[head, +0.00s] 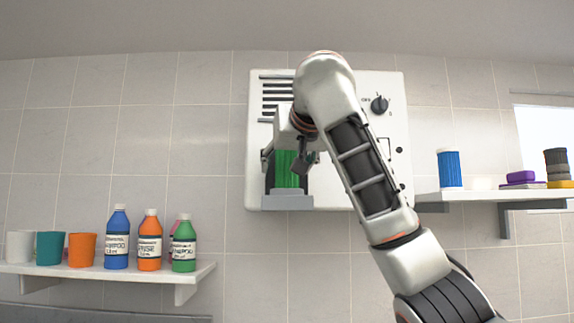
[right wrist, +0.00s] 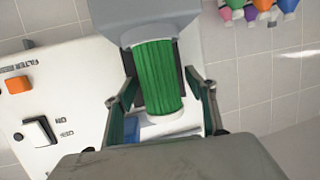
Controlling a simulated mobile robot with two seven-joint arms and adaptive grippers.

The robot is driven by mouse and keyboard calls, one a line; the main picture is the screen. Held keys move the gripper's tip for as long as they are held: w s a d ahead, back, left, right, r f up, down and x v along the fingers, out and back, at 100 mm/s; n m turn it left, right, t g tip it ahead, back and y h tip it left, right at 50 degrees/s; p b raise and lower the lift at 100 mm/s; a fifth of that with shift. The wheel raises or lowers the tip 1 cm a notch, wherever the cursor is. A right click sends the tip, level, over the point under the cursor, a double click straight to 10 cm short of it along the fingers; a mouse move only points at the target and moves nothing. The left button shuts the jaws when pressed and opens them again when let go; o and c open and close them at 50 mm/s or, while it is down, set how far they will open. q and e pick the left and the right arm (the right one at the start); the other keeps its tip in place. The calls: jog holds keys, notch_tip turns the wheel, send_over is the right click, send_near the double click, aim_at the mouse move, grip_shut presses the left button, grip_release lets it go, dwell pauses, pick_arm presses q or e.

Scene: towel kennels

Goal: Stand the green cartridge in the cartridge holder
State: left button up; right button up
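The green cartridge (head: 286,169), ribbed with pale ends, is upright at the grey cartridge holder (head: 287,202) on the front of the white wall unit. In the right wrist view, which is upside down, the cartridge (right wrist: 158,78) has its lower end at the grey holder (right wrist: 160,18). I cannot tell how deep it sits. My right gripper (head: 285,160) is around the cartridge. Its fingers (right wrist: 163,88) stand on either side with small gaps showing, so it looks open. My left gripper is not in view.
The white wall unit (head: 340,85) has vents and a dark knob (head: 379,104). The left shelf (head: 185,277) holds cups and several bottles. The right shelf (head: 455,195) holds a blue cylinder (head: 449,169) and stacked purple and yellow items. My right arm covers part of the unit.

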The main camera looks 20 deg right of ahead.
jog(key=v, duration=0.7)
jog(key=shift+s+a+r, duration=0.1)
jog(key=shift+s+a, duration=0.05)
jog(key=shift+s+r, duration=0.35)
jog(key=shift+s, duration=0.2)
jog(key=shift+v, duration=1.7)
jog(key=shift+f, duration=0.15)
jog(key=shift+s+f, duration=0.1)
